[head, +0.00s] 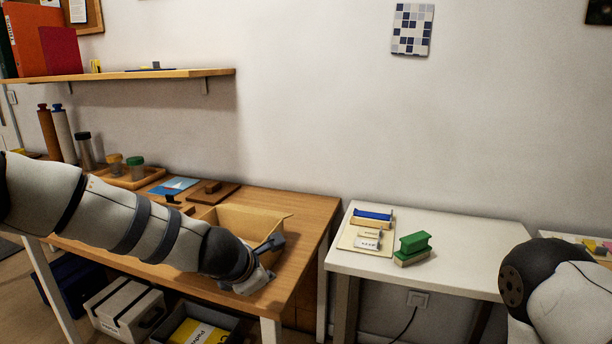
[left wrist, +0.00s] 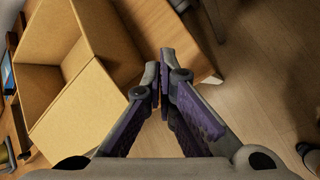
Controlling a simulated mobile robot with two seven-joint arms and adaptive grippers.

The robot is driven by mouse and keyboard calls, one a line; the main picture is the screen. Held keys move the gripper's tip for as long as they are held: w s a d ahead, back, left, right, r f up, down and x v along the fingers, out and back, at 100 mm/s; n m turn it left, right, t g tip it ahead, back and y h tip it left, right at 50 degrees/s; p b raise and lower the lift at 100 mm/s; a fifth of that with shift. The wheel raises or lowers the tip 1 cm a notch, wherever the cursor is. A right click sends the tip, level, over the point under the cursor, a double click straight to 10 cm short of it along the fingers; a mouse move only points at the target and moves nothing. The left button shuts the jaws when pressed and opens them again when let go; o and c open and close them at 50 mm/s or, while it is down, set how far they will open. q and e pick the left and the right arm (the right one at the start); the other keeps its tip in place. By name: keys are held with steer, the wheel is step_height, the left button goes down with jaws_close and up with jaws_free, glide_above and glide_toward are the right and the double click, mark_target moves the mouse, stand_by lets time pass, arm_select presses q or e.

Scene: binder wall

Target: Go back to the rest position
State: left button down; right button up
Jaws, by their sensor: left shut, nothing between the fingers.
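My left arm reaches in from the left over the wooden table (head: 318,207). My left gripper (head: 272,243) is beside the open cardboard box (head: 285,221), near the table's front right part. In the left wrist view my left gripper (left wrist: 163,72) has its fingertips together with nothing between them. The cardboard box (left wrist: 75,115) shows there to the left of the fingers, and the table edge and floor lie beyond and to the right. My right arm shows only in part at the lower right of the head view, and its gripper is out of view.
A white table (head: 460,224) stands to the right, with a green stamp-like block (head: 414,243) and a tray (head: 350,236) of small items. A shelf (head: 150,74) with binders (head: 45,45) hangs above the wooden table. Boxes (head: 125,305) sit below it.

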arm_select(q)
steer(key=s+a+f+m+g+y, duration=0.1)
steer(key=s+a+f+m+g, duration=0.2)
steer(key=s+f+m, duration=0.65)
steer(key=s+a+f+m+g+y, duration=0.15)
steer(key=s+a+f+m, duration=0.3)
steer(key=s+f, duration=0.95)
steer(key=s+a+r+m+g, duration=0.1)
steer(key=s+a+m, duration=0.1)
steer(key=s, duration=0.6)
steer(key=s+a+r+m+g, duration=0.1)
steer(key=s+m, duration=0.3)
steer(key=s, duration=0.4)
steer(key=s+a+r+m+g, duration=0.1)
steer(key=s+a+m+g, duration=0.1)
steer(key=s, duration=0.7)
steer(key=shift+a+m+g, duration=0.4)
steer(key=shift+m+g, duration=0.15)
steer(key=shift+m, duration=0.45)
